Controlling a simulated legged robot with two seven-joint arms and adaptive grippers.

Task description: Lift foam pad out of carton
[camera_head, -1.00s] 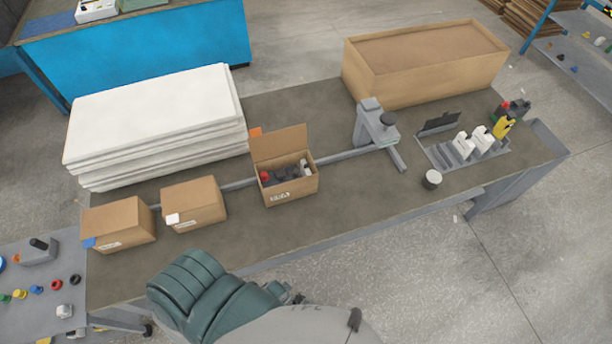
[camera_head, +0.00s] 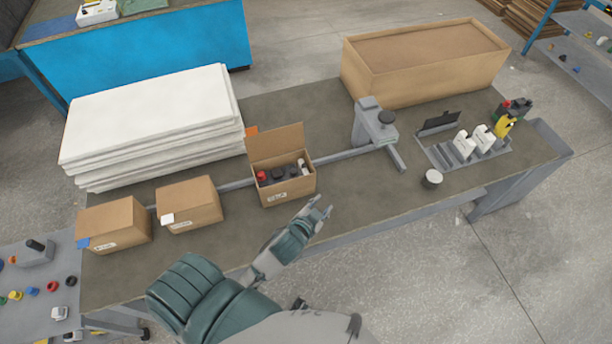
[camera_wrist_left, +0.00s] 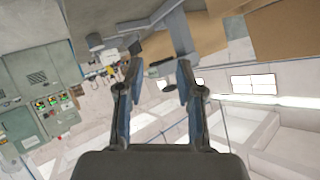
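An open carton (camera_head: 288,193) stands on the workbench with its back flap raised. Several dark items, one with a red top, and a light item show inside it. I cannot make out a foam pad in the carton. A stack of white foam-like sheets (camera_head: 150,125) lies at the left back of the bench. My left gripper (camera_head: 321,208) is above the front of the bench, just right of and nearer than the carton, touching nothing. In the left wrist view its two fingers (camera_wrist_left: 158,75) are apart with nothing between them. My right gripper is not seen.
Two closed cartons (camera_head: 115,222) (camera_head: 190,203) stand left of the open one. A grey post device (camera_head: 375,125), a white-topped jar (camera_head: 432,179) and a tray with bottles (camera_head: 465,150) are to the right. A large brown box (camera_head: 425,75) stands behind. The bench front middle is clear.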

